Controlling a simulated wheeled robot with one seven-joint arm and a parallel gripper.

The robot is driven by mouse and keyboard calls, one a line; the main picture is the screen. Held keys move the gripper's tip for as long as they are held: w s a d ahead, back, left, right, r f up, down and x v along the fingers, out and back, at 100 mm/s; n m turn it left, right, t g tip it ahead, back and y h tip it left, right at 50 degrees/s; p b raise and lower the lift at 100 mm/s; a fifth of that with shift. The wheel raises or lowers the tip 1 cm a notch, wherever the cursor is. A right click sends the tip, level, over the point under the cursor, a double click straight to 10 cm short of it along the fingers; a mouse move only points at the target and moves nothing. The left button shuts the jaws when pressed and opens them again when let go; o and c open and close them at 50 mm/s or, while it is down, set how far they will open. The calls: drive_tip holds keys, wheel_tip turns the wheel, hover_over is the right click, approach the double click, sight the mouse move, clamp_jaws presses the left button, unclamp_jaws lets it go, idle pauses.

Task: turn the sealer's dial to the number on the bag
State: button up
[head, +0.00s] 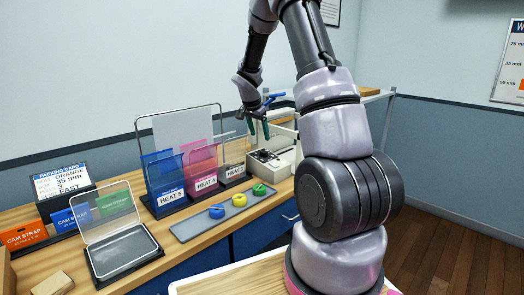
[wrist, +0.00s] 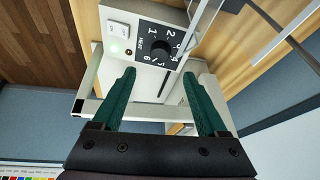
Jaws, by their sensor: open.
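The sealer (head: 272,163) is a pale box on the bench, below and beside my gripper in the head view. Its dark dial (wrist: 160,48) shows in the wrist view on a black plate, with HEAT and numbers from 1 to 6 around it. I cannot tell where it points. My gripper (head: 258,131) is open and empty, its green fingers pointing down above the sealer. In the wrist view the gripper (wrist: 160,80) has the dial ahead of its fingertips, apart from it. Stands hold a blue bag (head: 164,174) labelled HEAT 5, a pink bag (head: 200,162) labelled HEAT 4, and a clear bag (head: 233,152) with an unclear number.
A grey tray (head: 188,231) holds blue, green and yellow rings. A white switch (wrist: 118,29) and green light sit beside the dial.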

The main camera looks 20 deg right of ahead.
sight(264, 151)
drive_tip(key=x, duration=0.9)
clamp_jaws()
